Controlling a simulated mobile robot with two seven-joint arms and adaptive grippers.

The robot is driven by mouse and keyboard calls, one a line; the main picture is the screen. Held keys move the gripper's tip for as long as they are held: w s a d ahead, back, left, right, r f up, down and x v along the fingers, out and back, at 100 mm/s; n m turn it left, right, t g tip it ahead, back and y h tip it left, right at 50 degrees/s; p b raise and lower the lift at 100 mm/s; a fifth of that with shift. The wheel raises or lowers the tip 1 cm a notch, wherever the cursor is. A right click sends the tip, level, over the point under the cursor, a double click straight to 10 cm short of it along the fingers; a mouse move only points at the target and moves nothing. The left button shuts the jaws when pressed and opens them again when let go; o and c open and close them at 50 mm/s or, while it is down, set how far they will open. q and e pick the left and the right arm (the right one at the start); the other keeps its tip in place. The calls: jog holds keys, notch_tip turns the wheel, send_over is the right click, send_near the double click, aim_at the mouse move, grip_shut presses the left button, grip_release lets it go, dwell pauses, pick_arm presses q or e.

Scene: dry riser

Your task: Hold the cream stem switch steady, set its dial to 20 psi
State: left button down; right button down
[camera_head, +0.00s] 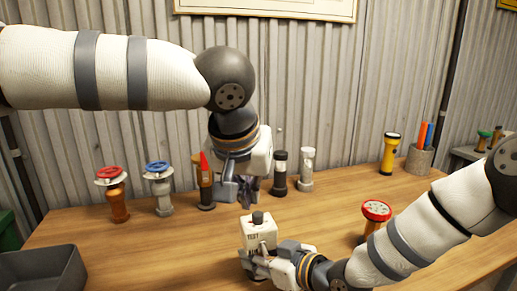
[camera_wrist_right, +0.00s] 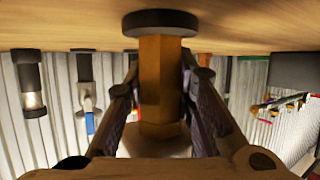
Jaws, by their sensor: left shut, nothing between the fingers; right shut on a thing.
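The cream stem switch (camera_head: 256,237) stands near the front middle of the table. It is a cream box with a printed label and a black dial (camera_head: 257,218) on top; the dial's setting is too small to read. My right gripper (camera_head: 258,264) is shut on its stem, below the box. In the right wrist view, which is upside down, the brass stem (camera_wrist_right: 160,82) sits between the fingers and its black round foot (camera_wrist_right: 160,23) is against the table. My left gripper (camera_head: 246,198) is shut and empty, above and slightly behind the dial, apart from it.
Behind stand a red-wheel valve (camera_head: 117,202), a blue-wheel valve (camera_head: 162,192), a red-lever fitting (camera_head: 205,190), a black-capped cylinder (camera_head: 280,178) and a pale one (camera_head: 306,172). Another red-wheel valve (camera_head: 376,211) is by my right forearm. A grey bin (camera_head: 45,270) is front left.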

jog(key=shift+f, duration=0.1)
jog(key=c, duration=1.3)
grip_release()
